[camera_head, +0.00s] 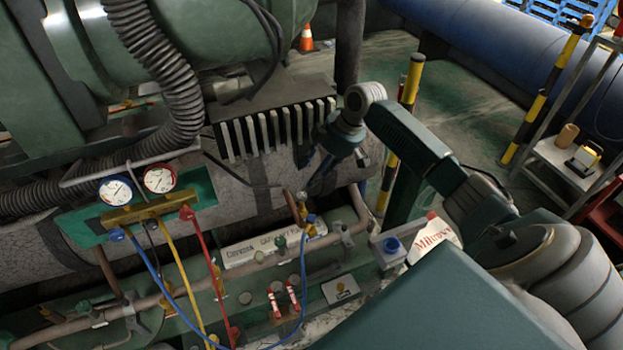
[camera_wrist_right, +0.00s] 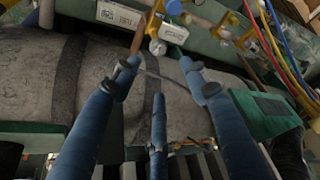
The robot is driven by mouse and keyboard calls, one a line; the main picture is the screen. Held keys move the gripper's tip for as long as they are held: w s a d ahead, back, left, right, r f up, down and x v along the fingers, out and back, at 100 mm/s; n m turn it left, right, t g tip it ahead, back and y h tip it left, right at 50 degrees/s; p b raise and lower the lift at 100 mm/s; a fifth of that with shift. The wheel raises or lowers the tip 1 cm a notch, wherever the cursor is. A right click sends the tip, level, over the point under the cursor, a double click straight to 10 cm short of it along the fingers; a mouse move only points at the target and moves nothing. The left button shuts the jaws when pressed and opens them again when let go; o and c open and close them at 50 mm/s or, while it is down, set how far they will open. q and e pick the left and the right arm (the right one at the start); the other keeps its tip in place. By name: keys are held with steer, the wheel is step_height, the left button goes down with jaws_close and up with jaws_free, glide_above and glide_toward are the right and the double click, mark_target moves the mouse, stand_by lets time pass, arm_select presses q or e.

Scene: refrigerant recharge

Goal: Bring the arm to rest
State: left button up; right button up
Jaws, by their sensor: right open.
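My right arm (camera_head: 410,140) comes in from the lower right of the head view and reaches out over the machine. My right gripper (camera_head: 318,178) points down in front of the dark finned block (camera_head: 270,130), above the pipes. The right wrist view shows its blue fingers (camera_wrist_right: 160,78) spread apart, with nothing between them. Beyond the fingers is a grey, stained cylinder surface (camera_wrist_right: 85,85). My left gripper is in neither view.
A gauge manifold (camera_head: 140,208) with two dials and blue, yellow and red hoses hangs at left. Pipes and valves (camera_head: 285,255) lie below the gripper. A yellow-black post (camera_head: 398,130) stands behind my arm. A shelf cart (camera_head: 565,160) stands at far right.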

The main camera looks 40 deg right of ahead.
steer(key=shift+s+r, duration=0.1)
steer(key=shift+r, duration=0.25)
steer(key=shift+f, duration=0.1)
